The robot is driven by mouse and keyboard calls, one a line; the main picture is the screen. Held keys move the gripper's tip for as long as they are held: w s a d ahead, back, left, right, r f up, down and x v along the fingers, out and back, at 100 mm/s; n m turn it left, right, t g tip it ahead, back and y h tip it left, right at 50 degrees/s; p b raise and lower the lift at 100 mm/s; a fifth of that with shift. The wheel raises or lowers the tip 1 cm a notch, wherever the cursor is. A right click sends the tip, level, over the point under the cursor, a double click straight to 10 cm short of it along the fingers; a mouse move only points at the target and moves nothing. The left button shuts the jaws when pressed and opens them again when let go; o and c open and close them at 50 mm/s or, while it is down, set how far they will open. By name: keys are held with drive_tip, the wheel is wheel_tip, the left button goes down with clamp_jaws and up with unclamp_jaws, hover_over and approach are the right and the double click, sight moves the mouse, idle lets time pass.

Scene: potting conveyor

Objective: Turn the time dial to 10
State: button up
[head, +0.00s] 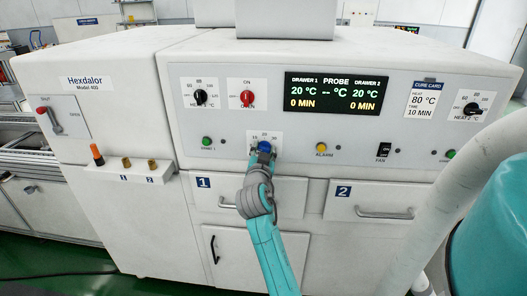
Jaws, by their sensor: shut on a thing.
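A blue dial (264,147), apparently the time dial, is on the lower panel of the white machine. Its small plate has numbers around the top, the middle one seeming to be 20. My gripper (263,153) is in front of the dial, shut on it. The jaws hide much of the dial, and I cannot tell where its pointer stands. The display (336,93) reads 20 °C and 0 MIN for both drawers, with a blank probe value. The cure card (422,100) shows 80 °C and time 10 MIN.
A black heat dial (200,96) and a red oven dial (247,98) are above left. Another black dial (471,109) is at right. A yellow alarm button (321,147) and black fan switch (383,149) are right of my gripper. Drawer handles (385,213) protrude below the panel.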

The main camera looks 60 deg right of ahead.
drive_tip(key=m, duration=0.5)
drive_tip(key=shift+s+m, duration=0.1)
drive_tip(key=shift+m, duration=0.2)
idle(0.4)
drive_tip(key=o, duration=1.1)
drive_tip(key=shift+o, duration=0.2)
drive_tip(key=v, duration=1.2)
drive_tip(key=shift+f, duration=0.1)
